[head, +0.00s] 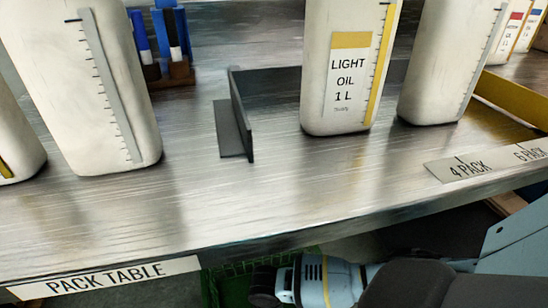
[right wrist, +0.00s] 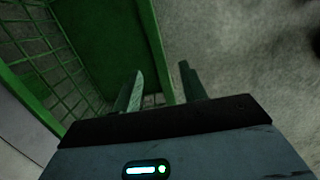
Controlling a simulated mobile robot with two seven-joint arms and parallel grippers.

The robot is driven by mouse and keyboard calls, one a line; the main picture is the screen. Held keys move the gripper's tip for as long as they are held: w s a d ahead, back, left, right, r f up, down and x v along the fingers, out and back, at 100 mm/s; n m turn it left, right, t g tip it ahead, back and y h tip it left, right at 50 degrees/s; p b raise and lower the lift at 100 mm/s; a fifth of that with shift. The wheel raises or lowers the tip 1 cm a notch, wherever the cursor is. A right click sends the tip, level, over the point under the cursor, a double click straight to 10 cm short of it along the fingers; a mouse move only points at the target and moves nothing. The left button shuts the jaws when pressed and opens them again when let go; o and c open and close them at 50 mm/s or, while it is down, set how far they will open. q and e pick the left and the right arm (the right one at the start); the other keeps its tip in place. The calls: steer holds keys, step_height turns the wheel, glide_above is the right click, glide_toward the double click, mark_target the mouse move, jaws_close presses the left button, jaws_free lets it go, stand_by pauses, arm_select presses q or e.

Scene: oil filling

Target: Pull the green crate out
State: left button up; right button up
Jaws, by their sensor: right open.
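The green crate (head: 230,283) shows only in part under the front edge of the table in the head view, with my right arm over its right side. In the right wrist view the green crate (right wrist: 152,45) fills the left side, with gridded walls and a solid panel whose edge runs down the middle. My right gripper (right wrist: 161,68) is open and empty. Its left finger is in front of the crate and its right finger is over the bare floor, with the panel's edge between them. Contact cannot be told. My left gripper is not in view.
The metal pack table (head: 200,210) spans above the crate. It carries a light oil bottle (head: 350,60), other white bottles (head: 85,90), a dark angled bracket (head: 240,115) and blue-capped items (head: 160,45). Grey floor (right wrist: 245,60) is free right of the crate.

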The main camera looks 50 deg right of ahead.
steer(key=f+b, duration=0.1)
steer(key=f, duration=0.1)
steer(key=f+b, duration=0.1)
steer(key=f, duration=0.1)
steer(key=f+b, duration=0.1)
steer(key=f, duration=0.1)
steer(key=shift+s+d+f, duration=0.15)
steer(key=shift+d+f, duration=0.1)
steer(key=shift+d, duration=0.1)
steer(key=c, duration=0.6)
jaws_close()
stand_by(0.6)
